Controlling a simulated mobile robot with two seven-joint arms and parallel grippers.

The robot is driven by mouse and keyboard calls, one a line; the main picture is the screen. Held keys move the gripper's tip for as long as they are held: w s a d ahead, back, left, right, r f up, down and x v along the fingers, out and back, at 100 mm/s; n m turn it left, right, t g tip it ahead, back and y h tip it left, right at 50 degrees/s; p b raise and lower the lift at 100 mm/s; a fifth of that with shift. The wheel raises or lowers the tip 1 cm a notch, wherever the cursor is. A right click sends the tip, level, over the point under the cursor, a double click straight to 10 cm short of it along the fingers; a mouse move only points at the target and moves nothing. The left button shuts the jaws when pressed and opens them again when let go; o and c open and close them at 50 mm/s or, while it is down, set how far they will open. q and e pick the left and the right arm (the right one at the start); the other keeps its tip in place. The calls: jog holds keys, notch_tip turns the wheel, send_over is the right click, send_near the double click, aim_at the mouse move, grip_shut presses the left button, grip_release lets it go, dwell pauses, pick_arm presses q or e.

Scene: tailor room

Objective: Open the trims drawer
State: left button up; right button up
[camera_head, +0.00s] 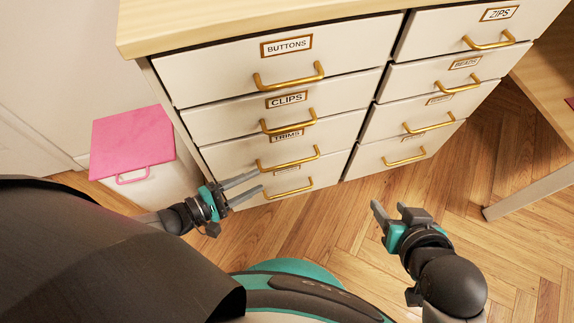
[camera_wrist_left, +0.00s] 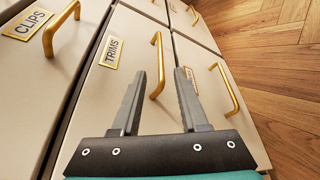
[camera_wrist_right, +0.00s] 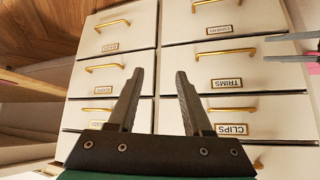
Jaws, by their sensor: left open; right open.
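The trims drawer (camera_head: 240,150) is the third one down in the left column of a white cabinet, and it is closed. Its brass handle (camera_head: 288,163) runs across its front; the handle also shows in the left wrist view (camera_wrist_left: 157,66), lying between my left fingers as seen there. My left gripper (camera_head: 254,184) is open and empty, in front of the trims drawer near its lower left; contact with the handle cannot be made out. The TRIMS label shows in the right wrist view (camera_wrist_right: 226,83). My right gripper (camera_head: 388,211) is open and empty, over the floor in front of the cabinet's right column.
The buttons drawer (camera_head: 215,70) and clips drawer (camera_head: 210,122) are closed above; the clips handle (camera_head: 288,122) sits close over the trims drawer. A white bin with a pink lid (camera_head: 132,140) stands left of the cabinet. A wooden table (camera_head: 545,75) is at right. Wooden floor (camera_head: 340,225) is clear in front.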

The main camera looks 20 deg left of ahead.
pick_arm(q)
jog(key=shift+b+x, duration=1.8)
jog(key=shift+x, duration=3.7)
pick_arm(e)
jog(key=w+a+r+t+y, duration=0.1)
jog(key=a+r+t+y, duration=0.1)
jog(key=a+t, duration=0.4)
jog(key=shift+w+a+r+y, duration=0.25)
jog(key=shift+w+y, duration=0.15)
jog(key=shift+y, duration=0.5)
pick_arm(q)
grip_shut()
pick_arm(e)
jog(key=shift+t, duration=0.3)
